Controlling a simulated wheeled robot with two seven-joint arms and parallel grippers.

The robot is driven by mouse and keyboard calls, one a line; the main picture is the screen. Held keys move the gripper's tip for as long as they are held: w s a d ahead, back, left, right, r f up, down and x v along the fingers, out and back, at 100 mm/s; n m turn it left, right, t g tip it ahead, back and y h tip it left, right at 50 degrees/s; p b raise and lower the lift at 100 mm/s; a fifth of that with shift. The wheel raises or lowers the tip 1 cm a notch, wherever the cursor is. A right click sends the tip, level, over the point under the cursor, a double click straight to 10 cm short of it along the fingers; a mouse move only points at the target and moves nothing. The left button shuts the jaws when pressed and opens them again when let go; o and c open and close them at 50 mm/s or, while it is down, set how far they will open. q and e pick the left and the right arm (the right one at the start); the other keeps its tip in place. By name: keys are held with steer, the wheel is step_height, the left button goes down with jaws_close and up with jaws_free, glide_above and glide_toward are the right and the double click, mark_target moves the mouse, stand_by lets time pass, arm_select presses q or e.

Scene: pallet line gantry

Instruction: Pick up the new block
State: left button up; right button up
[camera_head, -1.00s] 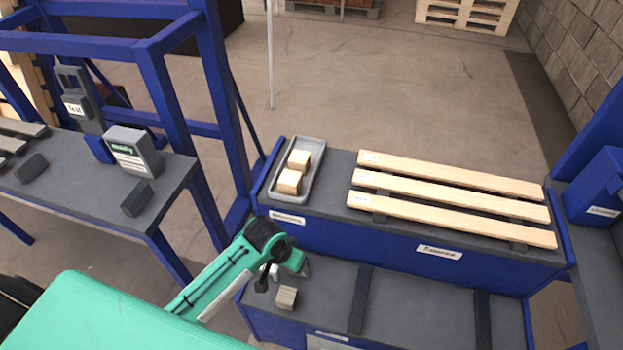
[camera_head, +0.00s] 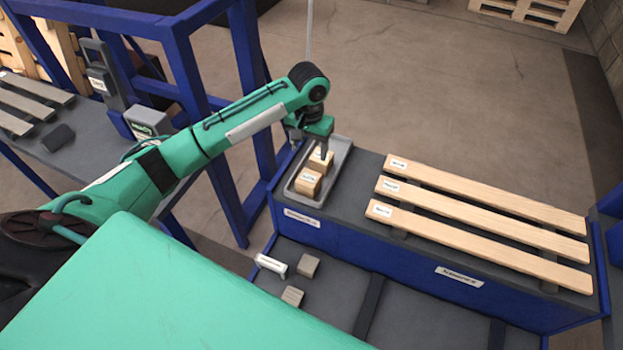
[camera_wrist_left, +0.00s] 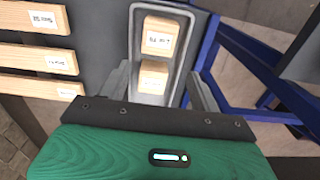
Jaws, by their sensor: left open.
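Two pale wooden blocks with labels lie in a grey tray (camera_head: 341,160) at the left end of the raised bench. The nearer block (camera_head: 308,182) is in full view; the farther block (camera_head: 320,160) is partly covered by my left gripper (camera_head: 311,147). In the left wrist view the blocks show one above the other, an upper block (camera_wrist_left: 161,36) and a lower block (camera_wrist_left: 152,77). My left gripper (camera_wrist_left: 161,88) is open and empty, its fingers on either side of the tray in that view, with the lower block between them. My right gripper is not in view.
Three long labelled planks (camera_head: 480,210) lie right of the tray. On the lower bench are two greyish blocks, one (camera_head: 308,265) behind the other (camera_head: 292,297), and a white object (camera_head: 271,265). A blue frame post (camera_head: 213,110) stands left of the tray.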

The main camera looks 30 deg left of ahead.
mark_target(310, 175)
arm_select(q)
step_height(310, 175, down, 8)
steer(key=shift+r+p, duration=0.1)
steer(key=shift+p, duration=0.5)
steer(key=f+p, duration=0.1)
steer(key=f, duration=0.3)
steer(key=shift+s+d+f+p, duration=0.15)
steer(key=shift+d+f+p, duration=0.05)
steer(key=shift+f+p, duration=0.15)
steer(key=shift+f, duration=0.5)
steer(key=c, duration=0.8)
steer(key=shift+o, duration=0.2)
steer(key=shift+r, duration=0.1)
